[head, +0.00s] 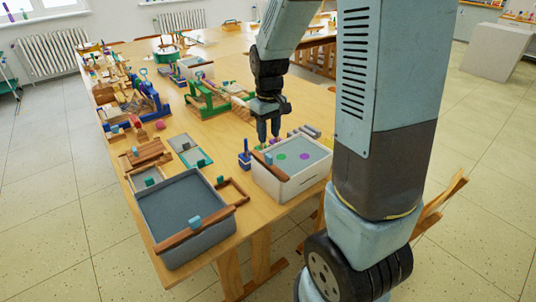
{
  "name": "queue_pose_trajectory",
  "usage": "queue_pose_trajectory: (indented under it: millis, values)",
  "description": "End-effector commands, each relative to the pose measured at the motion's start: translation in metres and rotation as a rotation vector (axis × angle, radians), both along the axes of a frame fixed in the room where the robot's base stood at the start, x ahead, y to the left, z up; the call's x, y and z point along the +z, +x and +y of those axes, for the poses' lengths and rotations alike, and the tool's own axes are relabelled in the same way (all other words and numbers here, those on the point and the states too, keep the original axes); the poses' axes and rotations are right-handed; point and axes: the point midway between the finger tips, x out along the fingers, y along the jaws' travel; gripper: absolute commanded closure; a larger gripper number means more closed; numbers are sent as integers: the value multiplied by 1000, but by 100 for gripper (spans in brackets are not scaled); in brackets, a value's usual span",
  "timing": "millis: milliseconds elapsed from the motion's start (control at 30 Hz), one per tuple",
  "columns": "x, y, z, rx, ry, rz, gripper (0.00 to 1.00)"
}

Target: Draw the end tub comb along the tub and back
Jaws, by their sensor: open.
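A cream tub (290,188) stands near the table's front right edge, with grey liquid carrying green and purple spots. A brown comb bar (259,157) with a small teal handle (268,158) lies at its left end. A larger grey tub (203,250) stands at the table's front left end. A brown bar (178,239) with a light blue handle (194,220) lies across its near side. I cannot tell which is the end tub. My gripper (268,136) is open, pointing down, just above and behind the cream tub's comb, apart from it. The bars' undersides are hidden.
A blue stand (244,160) is close left of the cream tub. A wooden frame (232,191) lies between the tubs. Wooden and teal trays (190,150) lie behind, with green and blue apparatus farther back. Grey bars (305,132) lie right of my gripper.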

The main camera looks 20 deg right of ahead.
Motion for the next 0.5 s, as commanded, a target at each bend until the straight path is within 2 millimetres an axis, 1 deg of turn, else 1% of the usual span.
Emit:
queue_pose_trajectory:
  millis: [33,100,300,500]
  values:
    - [-10,-1,0,0,0,4,60]
    - [-22,-1,0,1,-1,5,60]
    - [-55,-1,0,0,0,4,60]
    - [-77,0,0,0,0,1,60]
